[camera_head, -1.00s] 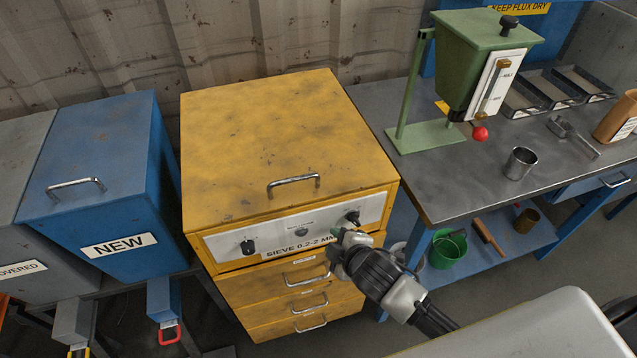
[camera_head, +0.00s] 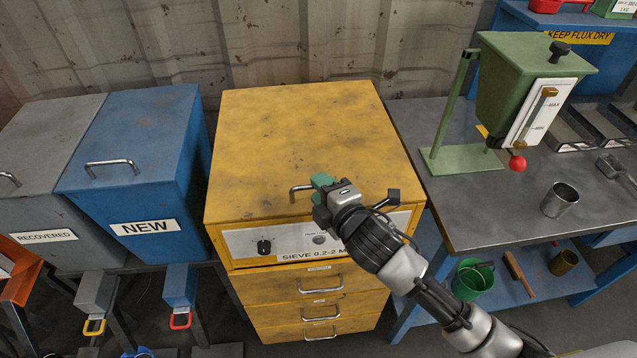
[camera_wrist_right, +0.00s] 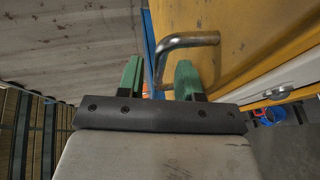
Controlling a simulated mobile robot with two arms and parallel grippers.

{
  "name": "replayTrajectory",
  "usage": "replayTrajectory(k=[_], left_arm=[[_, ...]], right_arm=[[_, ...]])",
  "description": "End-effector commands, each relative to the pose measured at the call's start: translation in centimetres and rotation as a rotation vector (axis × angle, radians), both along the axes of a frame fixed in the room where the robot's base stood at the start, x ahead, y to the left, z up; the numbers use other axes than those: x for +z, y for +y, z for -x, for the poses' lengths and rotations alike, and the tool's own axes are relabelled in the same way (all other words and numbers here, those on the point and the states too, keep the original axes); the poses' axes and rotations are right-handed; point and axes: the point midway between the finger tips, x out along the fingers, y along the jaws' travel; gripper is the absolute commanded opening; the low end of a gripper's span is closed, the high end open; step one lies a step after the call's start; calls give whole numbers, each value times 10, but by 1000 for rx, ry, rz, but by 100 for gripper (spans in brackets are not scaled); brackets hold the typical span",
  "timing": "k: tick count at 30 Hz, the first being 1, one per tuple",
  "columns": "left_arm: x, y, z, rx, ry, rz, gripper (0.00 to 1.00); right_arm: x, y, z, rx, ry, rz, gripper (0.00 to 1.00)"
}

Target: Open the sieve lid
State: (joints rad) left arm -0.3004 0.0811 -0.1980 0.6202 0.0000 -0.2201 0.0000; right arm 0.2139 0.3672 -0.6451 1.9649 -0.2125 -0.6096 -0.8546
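The sieve is a yellow cabinet with a flat, scuffed yellow lid (camera_head: 305,135), which is closed. Its metal bar handle (camera_head: 294,193) is near the front edge, and its right part is hidden behind my gripper. My right gripper (camera_head: 322,186) is at the handle, its green fingers over the lid's front edge. In the right wrist view the fingers (camera_wrist_right: 160,75) are apart, and the bent handle (camera_wrist_right: 188,40) runs down between them with gaps showing on both sides. Whether it lies fully between the fingertips is hard to tell. My left gripper is not in view.
The front panel (camera_head: 243,242) with knobs sits below the lid, above several drawers with handles. A blue NEW bin (camera_head: 135,140) and a grey RECOVERED bin (camera_head: 50,135) stand left. A workbench (camera_head: 470,215) with a green hopper (camera_head: 525,80) stands right.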

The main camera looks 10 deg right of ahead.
Motion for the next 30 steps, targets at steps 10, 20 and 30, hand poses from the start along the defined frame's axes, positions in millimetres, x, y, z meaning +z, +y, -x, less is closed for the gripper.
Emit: replayTrajectory(k=[10, 20, 30], left_arm=[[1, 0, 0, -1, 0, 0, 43], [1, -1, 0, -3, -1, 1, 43], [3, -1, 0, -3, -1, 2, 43]], right_arm=[[-3, 6, -14, 1, 0, -1, 35], [-3, 6, -13, 0, 0, -1, 3], [-1, 6, -14, 0, 4, -1, 0]])
